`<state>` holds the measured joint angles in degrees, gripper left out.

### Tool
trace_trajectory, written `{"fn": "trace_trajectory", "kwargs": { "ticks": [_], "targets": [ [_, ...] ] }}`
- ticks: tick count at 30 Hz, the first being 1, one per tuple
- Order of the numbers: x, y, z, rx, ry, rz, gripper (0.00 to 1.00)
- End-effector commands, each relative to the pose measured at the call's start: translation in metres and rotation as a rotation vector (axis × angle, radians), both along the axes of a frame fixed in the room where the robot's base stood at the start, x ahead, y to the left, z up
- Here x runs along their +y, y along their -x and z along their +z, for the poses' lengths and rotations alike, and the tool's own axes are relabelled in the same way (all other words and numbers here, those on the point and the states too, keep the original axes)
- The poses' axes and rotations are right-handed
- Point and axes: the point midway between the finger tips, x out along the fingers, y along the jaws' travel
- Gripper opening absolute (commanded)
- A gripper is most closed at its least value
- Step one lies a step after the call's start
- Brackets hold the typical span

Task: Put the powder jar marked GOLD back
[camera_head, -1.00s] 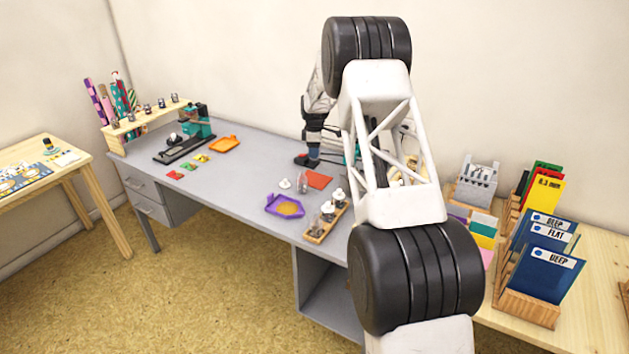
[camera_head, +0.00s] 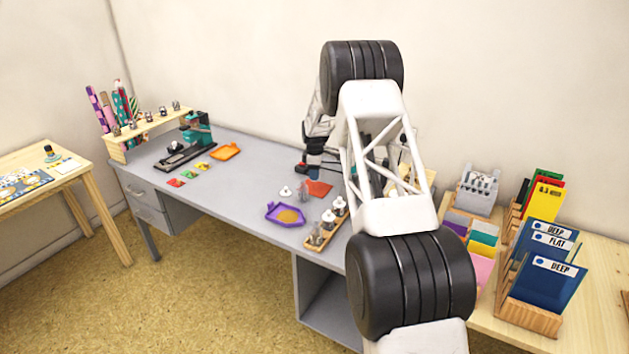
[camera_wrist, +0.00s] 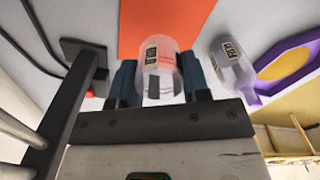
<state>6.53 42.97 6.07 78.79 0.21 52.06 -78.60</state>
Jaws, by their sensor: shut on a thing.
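In the wrist view, my gripper (camera_wrist: 159,84) is shut on a clear, open-looking jar (camera_wrist: 160,62), with one blue finger on each side. Its small dark label is too blurred to read. A second clear jar (camera_wrist: 232,62) stands just right of it, apart, with a label I cannot make out; it also shows in the head view (camera_head: 303,193). In the head view, my gripper (camera_head: 315,174) is low over the grey desk by the orange-red sheet (camera_head: 319,188), and the held jar cannot be made out. A wooden rack (camera_head: 318,243) holds several white-lidded jars.
A purple tray (camera_head: 270,214) with gold powder lies left of the rack, and a white lid (camera_head: 285,191) lies behind it. A stamping press (camera_head: 190,140) and an orange tray (camera_head: 225,152) stand farther left. Folders (camera_head: 545,262) stand at right.

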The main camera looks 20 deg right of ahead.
Motion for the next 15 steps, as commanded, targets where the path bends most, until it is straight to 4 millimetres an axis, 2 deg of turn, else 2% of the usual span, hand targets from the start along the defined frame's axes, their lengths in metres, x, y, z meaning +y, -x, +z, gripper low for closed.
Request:
{"fn": "trace_trajectory", "kwargs": {
  "ticks": [8,15],
  "targets": [
    [0.0,0.0,-0.001,0.0,0.0,0.0,0.18],
    [0.0,0.0,-0.023,0.001,0.0,0.0,0.18]
  ]
}}
